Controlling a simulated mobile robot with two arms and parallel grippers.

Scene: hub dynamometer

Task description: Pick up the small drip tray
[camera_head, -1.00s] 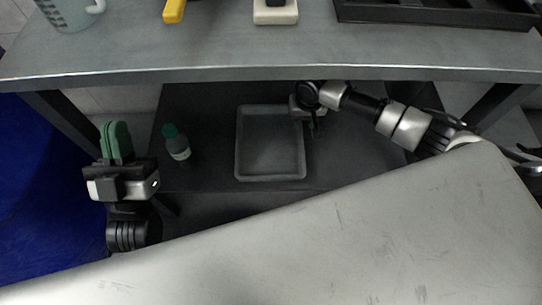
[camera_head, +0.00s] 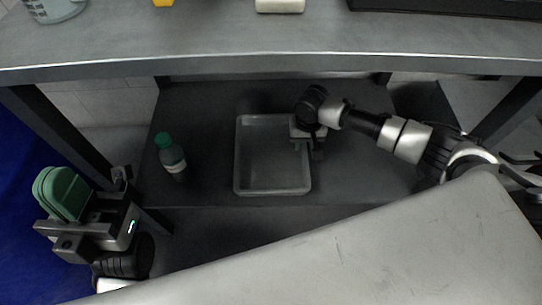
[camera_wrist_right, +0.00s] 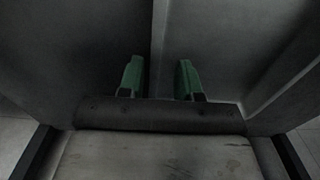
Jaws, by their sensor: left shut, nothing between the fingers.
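The small drip tray (camera_head: 273,190), a shallow grey rectangular tray, lies flat on the dark lower shelf under the bench in the head view. My right gripper (camera_head: 298,146) is at its right rim, fingers pointing down. In the right wrist view the green fingers of this gripper (camera_wrist_right: 160,78) stand apart, with a tray wall (camera_wrist_right: 158,45) running between them. I cannot tell whether either finger touches the wall. My left gripper (camera_head: 62,194) is shut and empty at the far left, away from the tray.
A bottle with a green cap (camera_head: 171,157) stands on the lower shelf (camera_head: 210,110) left of the tray. A large pale surface (camera_head: 350,250) fills the foreground. The shelf right of my right gripper is clear.

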